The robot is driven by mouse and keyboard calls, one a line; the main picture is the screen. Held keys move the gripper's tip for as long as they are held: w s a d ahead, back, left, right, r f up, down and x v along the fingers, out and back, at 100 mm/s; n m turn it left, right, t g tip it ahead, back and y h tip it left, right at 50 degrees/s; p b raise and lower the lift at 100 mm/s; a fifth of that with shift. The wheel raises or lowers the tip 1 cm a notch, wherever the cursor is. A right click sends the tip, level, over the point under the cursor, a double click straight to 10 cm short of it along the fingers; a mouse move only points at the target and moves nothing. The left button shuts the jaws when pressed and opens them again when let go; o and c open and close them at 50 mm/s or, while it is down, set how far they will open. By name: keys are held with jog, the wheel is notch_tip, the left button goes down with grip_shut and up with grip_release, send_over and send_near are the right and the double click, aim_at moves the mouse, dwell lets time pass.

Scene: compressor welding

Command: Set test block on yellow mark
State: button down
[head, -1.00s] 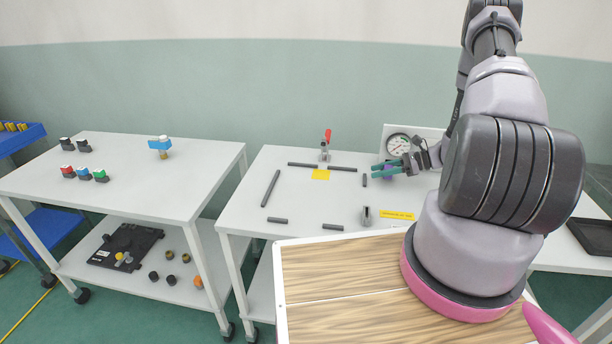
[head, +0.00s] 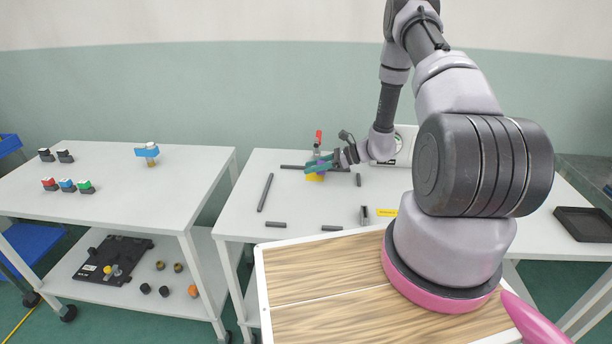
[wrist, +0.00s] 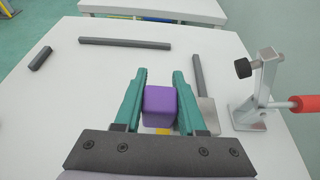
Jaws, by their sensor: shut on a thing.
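The test block is a purple cube (wrist: 160,104), held between the green fingers of my gripper (wrist: 160,85) in the wrist view. In the head view my gripper (head: 318,165) is over the yellow mark (head: 315,177), and the block shows only as a bit of purple at the fingers. In the wrist view a strip of the yellow mark (wrist: 162,131) shows just below the block; the rest is hidden by the block and gripper. I cannot tell whether the block touches the mark.
A toggle clamp with a red handle (head: 318,138) stands close behind the mark; it is at the right in the wrist view (wrist: 262,95). Dark bars (head: 265,192) lie around the white table's (head: 300,208) work area. The table's middle is clear.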

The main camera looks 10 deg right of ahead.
aim_at(306, 181)
jog(key=shift+w+a, duration=0.2)
jog(key=shift+a, duration=0.4)
jog(key=shift+w+a+f, duration=0.1)
jog(key=shift+a+f, duration=0.2)
jog(key=shift+f, duration=0.6)
jog(key=shift+w+a+f, duration=0.1)
jog(key=shift+a+f, duration=0.15)
jog(key=shift+f, duration=0.6)
jog(key=shift+f, duration=0.1)
jog(key=shift+c, duration=2.4)
grip_release()
jog(key=shift+f, duration=0.1)
